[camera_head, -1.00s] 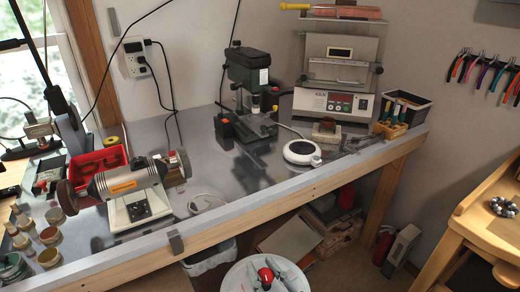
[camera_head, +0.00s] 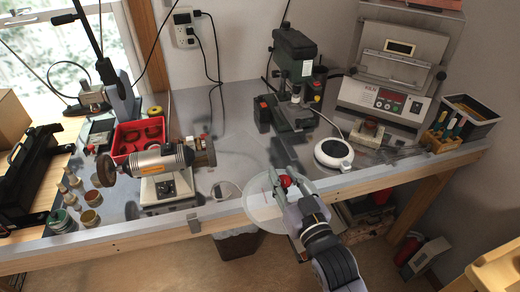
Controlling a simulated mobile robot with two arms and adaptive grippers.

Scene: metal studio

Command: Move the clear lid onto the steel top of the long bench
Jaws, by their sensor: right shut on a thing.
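The clear lid (camera_head: 260,212) is a round, see-through disc with a red knob (camera_head: 284,182) at its middle. My right gripper (camera_head: 284,184) is shut on the red knob, and its fingers cover part of the lid. The lid overlaps the front edge of the long bench in the picture; I cannot tell how high it is over the top or whether it touches. The steel top (camera_head: 230,155) of the long bench is grey and shiny. My left gripper is not in view.
A grinder (camera_head: 165,162) stands left of the lid, with a thin ring of cable beside it. A white round hotplate (camera_head: 334,152) and a green drill press (camera_head: 296,75) stand to the right and behind. Bare steel lies between them. A kiln (camera_head: 392,75) is at back right.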

